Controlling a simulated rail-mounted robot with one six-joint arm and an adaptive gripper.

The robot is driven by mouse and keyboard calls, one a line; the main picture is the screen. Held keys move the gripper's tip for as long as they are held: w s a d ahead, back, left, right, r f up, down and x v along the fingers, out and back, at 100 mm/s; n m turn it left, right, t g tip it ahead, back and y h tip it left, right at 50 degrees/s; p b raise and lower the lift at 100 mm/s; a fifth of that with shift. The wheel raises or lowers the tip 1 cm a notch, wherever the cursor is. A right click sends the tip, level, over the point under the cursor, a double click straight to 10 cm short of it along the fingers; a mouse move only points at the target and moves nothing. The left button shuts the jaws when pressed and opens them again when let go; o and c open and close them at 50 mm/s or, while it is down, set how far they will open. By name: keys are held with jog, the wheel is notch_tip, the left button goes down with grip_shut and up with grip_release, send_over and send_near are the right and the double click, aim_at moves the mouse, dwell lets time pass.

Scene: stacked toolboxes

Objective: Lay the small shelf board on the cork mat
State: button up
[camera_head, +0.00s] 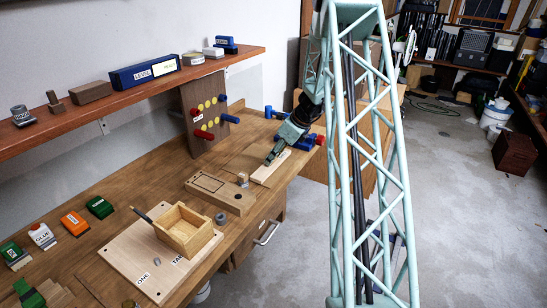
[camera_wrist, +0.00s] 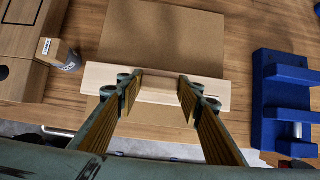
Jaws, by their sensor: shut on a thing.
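The small shelf board is a pale, narrow wooden strip (camera_wrist: 105,76), lying crosswise in the wrist view. It also shows in the head view (camera_head: 265,173), below my gripper (camera_head: 270,161). In the wrist view, the two fingers of my gripper (camera_wrist: 161,76) are at the middle of the board, shut on it. The cork mat (camera_wrist: 165,35) is a plain brown rectangle, larger than the board. The board crosses over the mat's near part, and its ends reach past the mat's sides. I cannot tell whether the board touches the mat.
A blue clamp-like tool (camera_wrist: 268,125) stands right of the board. At left are a wooden block (camera_wrist: 20,45) and a small labelled cylinder (camera_wrist: 58,52). A peg panel (camera_head: 191,110) and an open wooden box (camera_head: 200,240) stand on the bench.

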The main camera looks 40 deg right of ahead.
jog(key=shift+f, duration=0.2)
dwell(0.3)
jog(key=o, duration=1)
jog(key=shift+s+r, duration=0.1)
jog(key=shift+r, duration=0.05)
jog(key=shift+v, duration=5.8)
jog(key=shift+r, duration=0.1)
